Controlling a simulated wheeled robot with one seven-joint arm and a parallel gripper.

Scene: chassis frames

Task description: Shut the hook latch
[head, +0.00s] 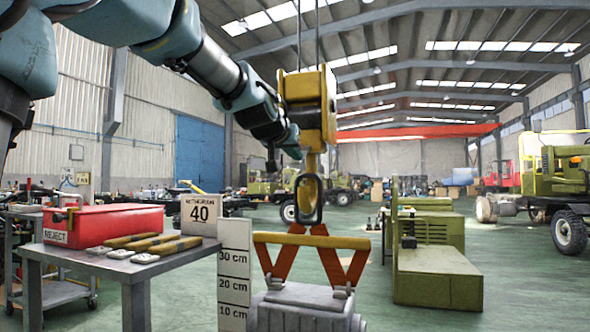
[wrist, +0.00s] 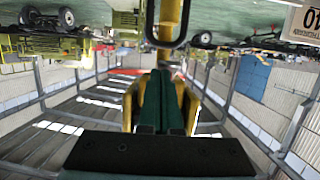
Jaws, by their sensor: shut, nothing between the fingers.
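The yellow hook block (head: 307,105) hangs on cables in the middle of the head view. Below it hangs the hook (head: 308,218), a dark rounded loop on a yellow shank (head: 312,162). I cannot make out the latch separately or tell its angle. In the wrist view the hook's loop (wrist: 165,43) shows at the top, beyond my fingertips, with the yellow block (wrist: 197,105) around and behind the fingers. My gripper (wrist: 165,75) is shut and empty, its green fingers together. In the head view the block partly hides it; contact cannot be told.
Below the hook, a yellow bar (head: 311,240) with red straps (head: 345,268) tops a grey load (head: 300,308). A height scale (head: 234,275) stands beside it. A table (head: 95,262) at left carries a red REJECT box (head: 103,224). Green machinery (head: 438,275) stands right.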

